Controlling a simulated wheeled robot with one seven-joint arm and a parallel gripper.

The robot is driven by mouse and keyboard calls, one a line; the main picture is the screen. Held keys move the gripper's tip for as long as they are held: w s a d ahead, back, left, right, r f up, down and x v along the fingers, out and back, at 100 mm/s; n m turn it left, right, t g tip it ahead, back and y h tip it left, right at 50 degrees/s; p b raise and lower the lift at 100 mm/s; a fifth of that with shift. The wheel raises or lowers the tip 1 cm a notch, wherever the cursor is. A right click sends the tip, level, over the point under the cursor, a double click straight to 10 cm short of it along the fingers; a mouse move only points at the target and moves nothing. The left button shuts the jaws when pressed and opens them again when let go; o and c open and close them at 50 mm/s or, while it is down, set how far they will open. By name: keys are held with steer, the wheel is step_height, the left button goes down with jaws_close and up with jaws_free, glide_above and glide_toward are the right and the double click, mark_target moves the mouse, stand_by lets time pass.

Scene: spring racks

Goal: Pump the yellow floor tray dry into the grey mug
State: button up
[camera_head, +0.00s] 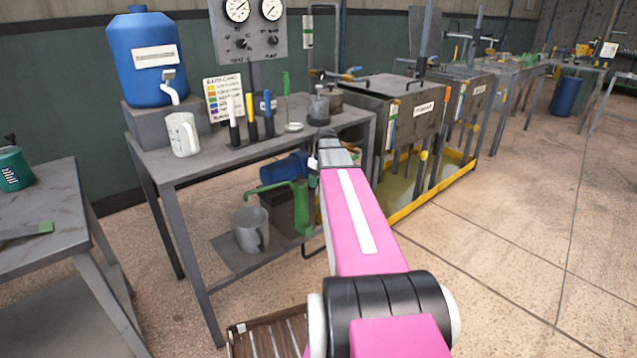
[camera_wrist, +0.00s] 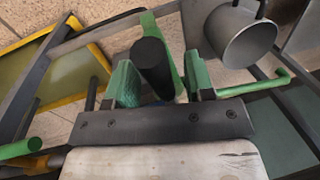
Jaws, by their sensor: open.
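The yellow floor tray (camera_head: 440,192) lies under the tanks with murky greenish liquid in it. Its yellow edge also shows at the left in the wrist view (camera_wrist: 97,55). The grey mug (camera_head: 247,237) stands upright on the bench's lower shelf; its open mouth shows in the wrist view (camera_wrist: 247,42). A green pump (camera_head: 302,212) stands beside the mug, its spout reaching left above the mug. My gripper (camera_wrist: 160,66) is open, its green-faced fingers on either side of a black upright handle (camera_wrist: 152,62). I cannot tell whether they touch it. My arm hides the gripper in the head view.
A blue container (camera_head: 285,169) lies behind the pump. The bench top (camera_head: 190,165) holds a blue water keg (camera_head: 148,55), a white jug (camera_head: 183,134) and several coloured-handled tools. A wooden slatted crate (camera_head: 270,335) is low in front. The floor at right is clear.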

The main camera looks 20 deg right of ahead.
steer(key=shift+f, duration=0.15)
steer(key=shift+c, duration=0.4)
jaws_close()
steer(key=shift+s, duration=0.1)
step_height(320, 180, down, 9)
steer(key=t+y, duration=0.2)
steer(key=t, duration=0.5)
steer(key=shift+r+n+t+y, duration=0.2)
steer(key=shift+n+t+y, duration=0.1)
steer(key=shift+n+y, duration=0.1)
